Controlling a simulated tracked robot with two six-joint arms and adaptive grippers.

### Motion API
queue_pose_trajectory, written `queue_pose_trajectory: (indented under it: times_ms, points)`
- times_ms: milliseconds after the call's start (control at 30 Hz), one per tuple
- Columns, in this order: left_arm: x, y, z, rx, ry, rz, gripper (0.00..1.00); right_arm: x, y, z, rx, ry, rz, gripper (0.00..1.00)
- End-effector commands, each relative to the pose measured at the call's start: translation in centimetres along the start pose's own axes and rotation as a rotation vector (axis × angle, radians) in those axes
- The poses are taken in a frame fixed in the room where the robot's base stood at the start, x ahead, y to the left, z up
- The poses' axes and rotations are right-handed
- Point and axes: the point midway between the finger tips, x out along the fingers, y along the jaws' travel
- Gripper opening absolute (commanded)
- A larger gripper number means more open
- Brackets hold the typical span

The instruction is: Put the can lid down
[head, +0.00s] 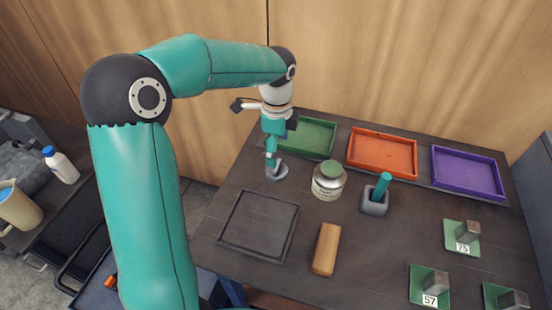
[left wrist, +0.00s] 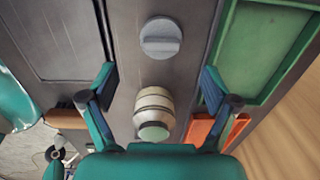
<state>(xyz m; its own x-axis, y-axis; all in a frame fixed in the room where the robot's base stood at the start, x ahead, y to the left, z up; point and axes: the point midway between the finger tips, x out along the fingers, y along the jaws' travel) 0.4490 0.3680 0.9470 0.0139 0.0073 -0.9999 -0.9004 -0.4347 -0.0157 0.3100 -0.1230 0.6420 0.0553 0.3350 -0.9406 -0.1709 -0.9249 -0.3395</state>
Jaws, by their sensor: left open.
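The can lid (head: 277,173) is a grey disc with a raised bar across its top. It lies flat on the dark table, left of the can, and shows whole in the left wrist view (left wrist: 160,37). The can (head: 328,184) is cream with a pale label and stands upright; it also shows in the left wrist view (left wrist: 153,108). My left gripper (head: 271,158) points down over the lid area. In the left wrist view its fingers (left wrist: 158,76) are wide apart with nothing between the tips; the lid appears just beyond them. My right gripper is not in view.
A dark square tray (head: 225,232) lies in front of the lid. Green (head: 327,125), orange (head: 382,153) and purple (head: 468,172) trays line the back.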

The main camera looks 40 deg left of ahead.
Motion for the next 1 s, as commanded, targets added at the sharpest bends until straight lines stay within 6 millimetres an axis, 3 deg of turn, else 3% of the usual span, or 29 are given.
queue_pose_trajectory:
  times_ms: [100,300,1000]
  points:
    - [-2.4,0.0,0.0,0.000,0.001,-0.004,0.88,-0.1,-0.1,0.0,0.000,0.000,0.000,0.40]
    - [-4.5,0.0,0.0,-0.001,0.000,-0.001,0.88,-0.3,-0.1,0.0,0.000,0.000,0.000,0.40]
    - [-4.9,0.0,0.1,-0.001,0.000,0.001,0.88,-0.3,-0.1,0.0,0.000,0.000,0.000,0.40]
